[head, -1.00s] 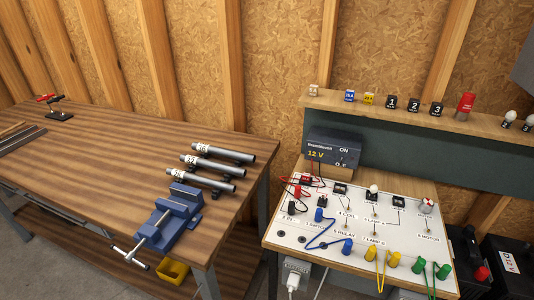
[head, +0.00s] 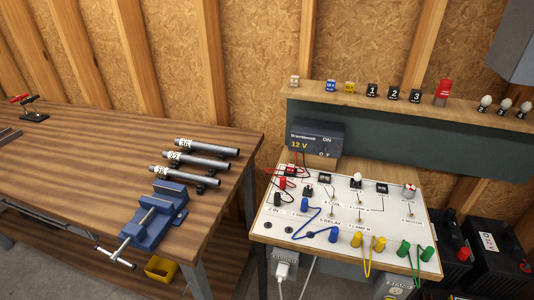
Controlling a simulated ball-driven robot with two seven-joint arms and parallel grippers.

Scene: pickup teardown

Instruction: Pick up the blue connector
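The blue connector shows as two blue plugs on the white circuit board (head: 375,215). One blue plug (head: 305,203) stands near the board's left part, and the other blue plug (head: 333,235) stands near its front edge. A blue wire (head: 308,222) loops between them. Neither of my grippers is in view. Both blue plugs are unobstructed, and nothing holds them.
Yellow plugs (head: 356,240) and green plugs (head: 403,248) stand along the board's front edge. A 12 V supply box (head: 317,138) is behind the board. A shelf (head: 410,98) holds small numbered blocks. A wooden bench (head: 110,165) with a blue vise (head: 158,217) stands left.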

